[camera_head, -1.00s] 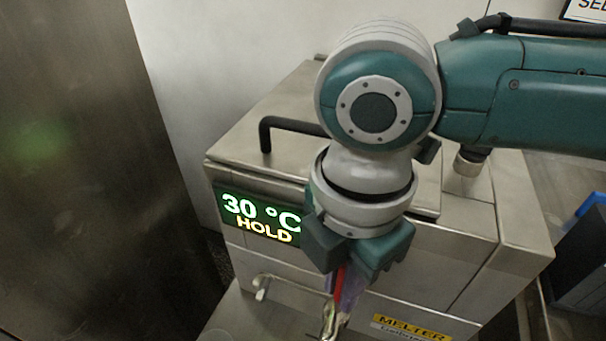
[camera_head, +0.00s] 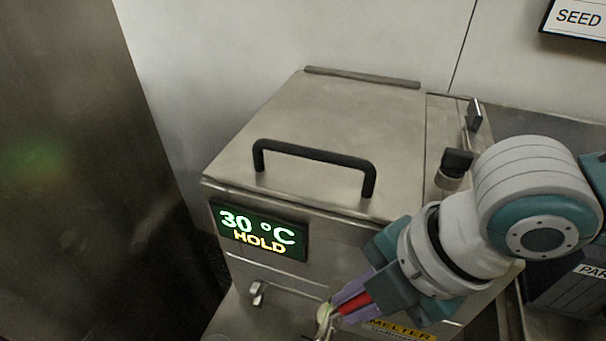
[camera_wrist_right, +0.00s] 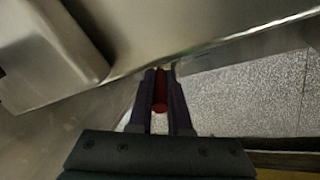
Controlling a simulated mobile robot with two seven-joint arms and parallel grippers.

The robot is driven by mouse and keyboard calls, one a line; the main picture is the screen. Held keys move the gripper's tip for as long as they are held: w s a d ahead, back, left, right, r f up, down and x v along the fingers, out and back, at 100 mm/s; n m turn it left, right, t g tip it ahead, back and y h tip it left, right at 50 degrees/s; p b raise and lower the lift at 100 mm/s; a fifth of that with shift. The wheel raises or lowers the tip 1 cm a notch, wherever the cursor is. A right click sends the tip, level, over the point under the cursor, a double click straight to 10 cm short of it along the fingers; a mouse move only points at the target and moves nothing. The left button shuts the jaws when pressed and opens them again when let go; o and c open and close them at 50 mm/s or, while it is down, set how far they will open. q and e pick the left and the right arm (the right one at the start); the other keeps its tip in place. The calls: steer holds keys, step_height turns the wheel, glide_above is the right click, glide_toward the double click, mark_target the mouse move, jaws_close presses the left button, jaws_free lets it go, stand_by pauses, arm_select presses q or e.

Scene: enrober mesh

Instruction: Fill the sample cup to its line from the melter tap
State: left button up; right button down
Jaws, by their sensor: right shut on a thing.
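The melter (camera_head: 330,235) is a steel box with a lid, and its display (camera_head: 258,231) reads 30 °C HOLD. A metal tap (camera_head: 325,318) sits low on its front, cut off by the bottom edge of the head view. My right gripper (camera_head: 342,302) comes in from the right and is shut on the red tap handle (camera_head: 356,301), which lies tilted to the right. In the right wrist view, the red handle (camera_wrist_right: 160,92) shows between the dark fingers (camera_wrist_right: 160,100). I see no sample cup, no fill line and no flow. My left gripper is out of view.
A black lid handle (camera_head: 314,160) stands up from the melter top. A small metal fitting (camera_head: 258,293) sticks out left of the tap. A dark steel panel (camera_head: 85,180) stands at the left. A dark bin (camera_head: 570,290) is at the lower right.

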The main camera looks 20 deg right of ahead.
steer(key=shift+s+d, duration=0.1)
stand_by(0.3)
steer(key=c, duration=0.8)
jaws_free()
steer(key=shift+c, duration=0.2)
steer(key=p+v, duration=0.1)
steer(key=v, duration=0.8)
steer(key=shift+s+d+r, duration=0.15)
steer(key=shift+d+r, duration=0.1)
steer(key=shift+r, duration=0.05)
